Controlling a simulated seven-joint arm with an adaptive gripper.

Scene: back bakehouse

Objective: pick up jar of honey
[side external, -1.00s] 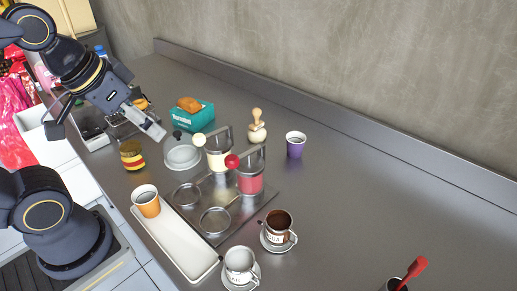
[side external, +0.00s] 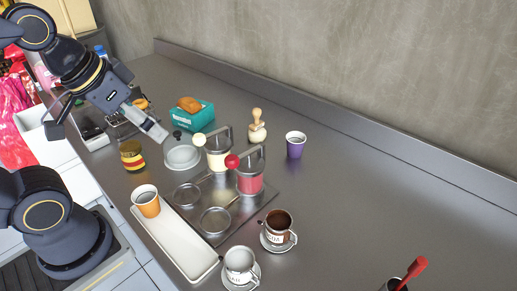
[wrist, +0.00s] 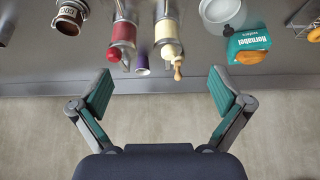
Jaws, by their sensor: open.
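A small jar with a dark lid and a yellow and red band (side external: 132,155), apparently the jar of honey, stands upright on the steel counter at the left in the side view. My gripper (side external: 157,132) is above the counter, up and to the right of the jar in that picture, and apart from it. In the wrist view my gripper (wrist: 161,92) has its two fingers spread wide with nothing between them. I cannot make out the jar in the wrist view.
Right of the jar stand a lidded grey pot (side external: 182,156), a teal box (side external: 198,117) and two dispensers (side external: 219,158) (side external: 250,183). An orange cup (side external: 146,205) stands on a white tray (side external: 190,257) in front. A purple cup (side external: 295,149) and wooden-handled tool (side external: 257,131) stand behind.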

